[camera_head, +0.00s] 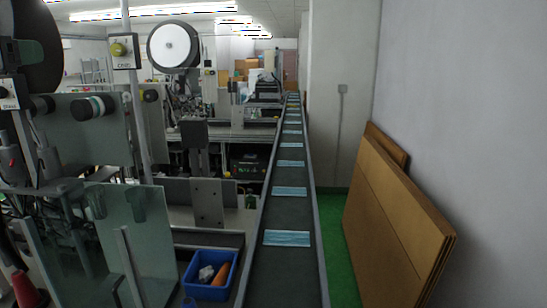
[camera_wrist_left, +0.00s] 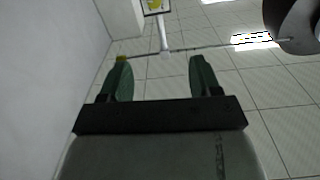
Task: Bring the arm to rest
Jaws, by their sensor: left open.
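My left gripper (camera_wrist_left: 161,78) shows in the left wrist view with its two dark green fingers spread apart. Nothing is between them. It points up toward the ceiling, and a white wall stands to its left. I cannot make the left gripper out clearly in the head view. My right gripper is in neither view.
A conveyor (camera_head: 289,205) carries several blue masks (camera_head: 287,238) away from me. A blue bin (camera_head: 209,289) with white and orange items stands left of it. Machinery with a clear panel (camera_head: 135,235) fills the left. Cardboard sheets (camera_head: 390,225) lean on the right wall.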

